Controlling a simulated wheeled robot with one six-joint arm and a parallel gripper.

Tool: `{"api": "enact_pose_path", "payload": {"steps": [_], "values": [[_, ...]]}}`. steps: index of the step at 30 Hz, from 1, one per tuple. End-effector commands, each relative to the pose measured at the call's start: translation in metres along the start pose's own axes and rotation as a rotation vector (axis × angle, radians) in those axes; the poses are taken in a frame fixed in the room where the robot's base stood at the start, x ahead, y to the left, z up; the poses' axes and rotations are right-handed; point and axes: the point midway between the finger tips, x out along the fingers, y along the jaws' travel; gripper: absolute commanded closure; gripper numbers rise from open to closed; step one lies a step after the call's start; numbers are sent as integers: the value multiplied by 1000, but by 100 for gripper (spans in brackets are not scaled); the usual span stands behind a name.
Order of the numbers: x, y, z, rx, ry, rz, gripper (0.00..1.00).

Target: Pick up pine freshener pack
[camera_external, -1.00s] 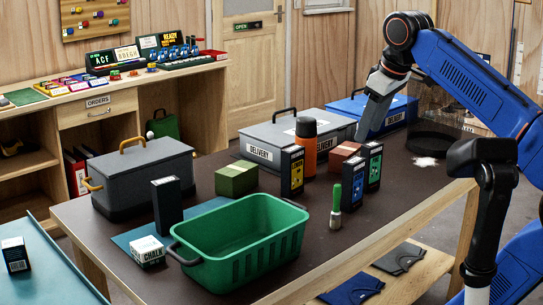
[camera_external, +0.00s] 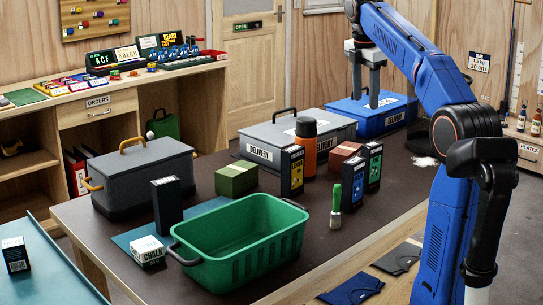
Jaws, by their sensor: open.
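A black upright pack with a green label (camera_external: 375,163) stands on the dark table, right of the middle. It looks like the pine freshener pack, but its print is too small to read. A similar black pack with a blue label (camera_external: 354,183) stands against its front left. My gripper (camera_external: 366,99) is open and empty, fingers pointing down. It shows in front of or above the blue delivery box (camera_external: 395,118), up and behind the packs, and apart from them.
Close to the packs are a green-handled brush (camera_external: 336,206), a reddish-brown block (camera_external: 346,152), an orange bottle (camera_external: 306,140) and a yellow-labelled pack (camera_external: 292,172). A green basket (camera_external: 240,240) stands at the front. Grey delivery box (camera_external: 270,135) is behind. Bare tabletop lies right of the packs.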

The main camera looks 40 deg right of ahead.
Motion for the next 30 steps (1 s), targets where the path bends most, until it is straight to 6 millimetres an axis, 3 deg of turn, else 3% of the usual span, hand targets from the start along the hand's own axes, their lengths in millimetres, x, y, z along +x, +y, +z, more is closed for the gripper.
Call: {"api": "enact_pose_path", "payload": {"steps": [14, 30], "values": [[21, 30, 44, -215, -5, -62, 51], [73, 24, 36, -217, -5, -63, 51]]}}
